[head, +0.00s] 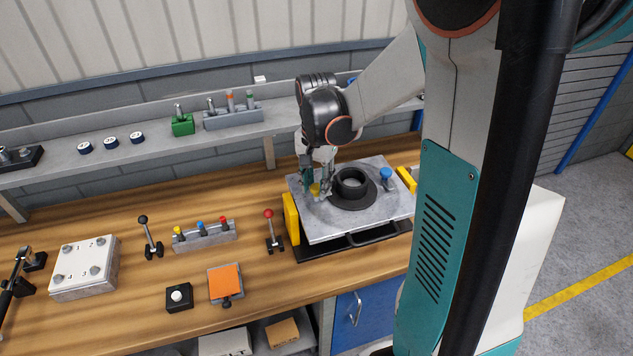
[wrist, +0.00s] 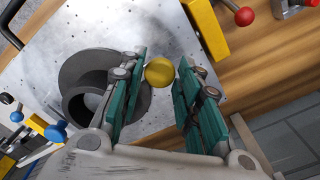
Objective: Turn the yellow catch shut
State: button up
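The yellow catch (head: 315,189) stands on the left part of the grey metal plate (head: 327,228), beside the black round housing (head: 352,197). In the wrist view its round yellow knob (wrist: 160,72) lies between the tips of my gripper (wrist: 162,62). The fingers are apart, with a clear gap on the knob's right; the left finger is close to it, and I cannot tell if they touch. In the head view my gripper (head: 316,183) points down over the catch and partly hides it. A blue catch (head: 386,175) stands on the housing's other side.
Yellow blocks (head: 291,219) flank the plate. A red-knobbed lever (head: 270,230) stands just left of it. Further left are a block with coloured switches (head: 204,237), an orange pad (head: 224,281) and a black-knobbed lever (head: 149,237). A shelf (head: 150,151) runs behind.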

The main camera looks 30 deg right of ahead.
aim_at(316, 187)
jog(key=shift+o, duration=0.8)
notch_tip(316, 187, up, 12)
dwell(0.5)
